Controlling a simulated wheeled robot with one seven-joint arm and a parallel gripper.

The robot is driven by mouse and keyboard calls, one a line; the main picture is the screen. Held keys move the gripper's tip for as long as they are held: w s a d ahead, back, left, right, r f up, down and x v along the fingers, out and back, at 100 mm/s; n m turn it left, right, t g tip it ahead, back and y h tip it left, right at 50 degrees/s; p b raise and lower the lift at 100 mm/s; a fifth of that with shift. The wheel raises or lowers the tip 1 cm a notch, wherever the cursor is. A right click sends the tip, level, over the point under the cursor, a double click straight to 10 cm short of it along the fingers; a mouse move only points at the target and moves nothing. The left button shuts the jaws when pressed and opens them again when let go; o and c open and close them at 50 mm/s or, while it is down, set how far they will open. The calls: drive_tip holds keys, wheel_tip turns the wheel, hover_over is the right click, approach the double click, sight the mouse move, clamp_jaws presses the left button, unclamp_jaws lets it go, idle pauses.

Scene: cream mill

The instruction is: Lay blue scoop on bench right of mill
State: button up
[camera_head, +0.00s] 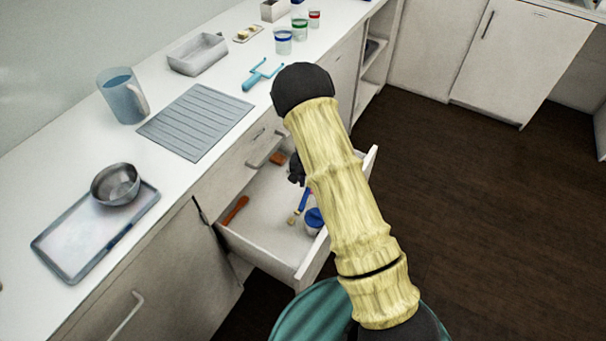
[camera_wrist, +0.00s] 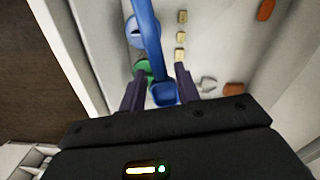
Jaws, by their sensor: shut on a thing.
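The blue scoop (camera_wrist: 148,45) is between the fingers of my gripper (camera_wrist: 160,92) in the wrist view, its wider end at the fingertips and its long part reaching away over the drawer. In the head view my gripper (camera_head: 297,170) is low inside the open drawer (camera_head: 262,205), partly hidden behind my arm. A blue strip of the scoop (camera_head: 303,201) shows just below it there. My gripper is shut on the scoop. I cannot make out a mill in either view.
The drawer also holds a blue-topped round container (camera_head: 315,218), an orange-red tool (camera_head: 235,210) and small yellowish blocks (camera_wrist: 181,36). On the bench (camera_head: 175,75) are a jug (camera_head: 121,98), a ribbed mat (camera_head: 195,122), a light-blue tool (camera_head: 262,75) and a tray (camera_head: 75,262) with a bowl.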

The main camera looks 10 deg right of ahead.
drive_tip(key=s+d+r+n+p, duration=0.2)
drive_tip(key=s+r+p, duration=0.1)
drive_tip(key=r+p, duration=0.9)
drive_tip(key=s+d+r+n+p, duration=0.2)
drive_tip(key=s+r+n+p, duration=0.1)
drive_tip(key=r+p, duration=1)
drive_tip(key=shift+s+d+r+p, duration=0.3)
drive_tip(key=shift+s+d, duration=0.1)
drive_tip(key=shift+s, duration=0.2)
drive_tip(key=shift+a, duration=0.1)
